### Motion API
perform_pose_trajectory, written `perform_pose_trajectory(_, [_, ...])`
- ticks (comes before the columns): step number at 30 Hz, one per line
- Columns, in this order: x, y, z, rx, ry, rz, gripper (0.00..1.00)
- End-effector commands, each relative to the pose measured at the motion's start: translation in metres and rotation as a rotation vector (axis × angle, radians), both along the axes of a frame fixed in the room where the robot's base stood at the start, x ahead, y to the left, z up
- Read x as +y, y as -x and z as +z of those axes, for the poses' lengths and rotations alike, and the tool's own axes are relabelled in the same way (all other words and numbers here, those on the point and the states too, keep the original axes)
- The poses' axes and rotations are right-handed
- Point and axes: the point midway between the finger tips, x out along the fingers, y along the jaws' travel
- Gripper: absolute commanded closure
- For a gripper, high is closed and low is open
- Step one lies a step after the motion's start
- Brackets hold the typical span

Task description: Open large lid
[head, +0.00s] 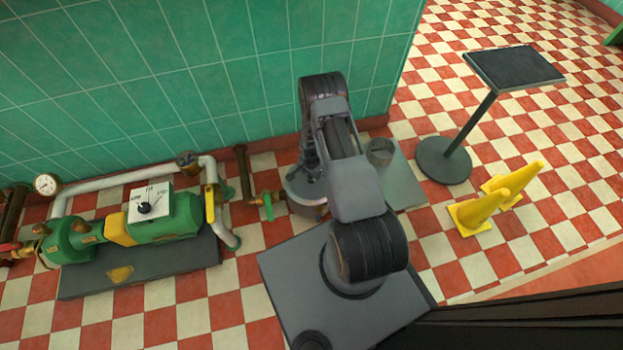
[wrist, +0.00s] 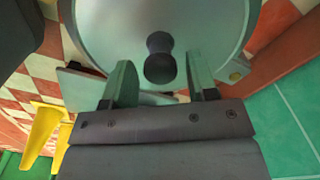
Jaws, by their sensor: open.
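The large lid (wrist: 110,30) is a round, pale grey disc filling the top of the wrist view, with a black knob (wrist: 160,66) standing on it. My gripper (wrist: 160,60) is open. Its two fingers appear on either side of the knob, with gaps between them and it. I cannot tell how far down the knob they reach. In the head view, the large kettle (head: 306,209) stands on the floor by the wall, and my arm hides much of it and its lid.
A smaller pot (head: 380,158) stands on a grey plate (head: 408,185) right of the kettle. The green pump (head: 170,220) with pipes is at left. A post with a dark panel (head: 515,67) and yellow cones (head: 480,210) are at right. The tiled wall (head: 240,80) is close behind.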

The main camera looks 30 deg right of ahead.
Motion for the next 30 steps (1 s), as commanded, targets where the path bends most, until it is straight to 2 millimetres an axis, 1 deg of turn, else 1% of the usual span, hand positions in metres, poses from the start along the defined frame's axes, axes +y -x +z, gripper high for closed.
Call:
perform_pose_trajectory(1, [0.000, 0.000, -0.009, 0.000, 0.000, 0.000, 0.47])
perform_pose_trajectory(6, [0.000, 0.000, -0.021, 0.000, 0.000, 0.000, 0.47])
perform_pose_trajectory(11, [0.000, 0.000, -0.025, 0.000, 0.000, 0.001, 0.47])
perform_pose_trajectory(19, [0.000, 0.000, -0.025, 0.000, 0.000, 0.001, 0.48])
perform_pose_trajectory(30, [0.000, 0.000, -0.024, 0.000, 0.000, 0.001, 0.83])
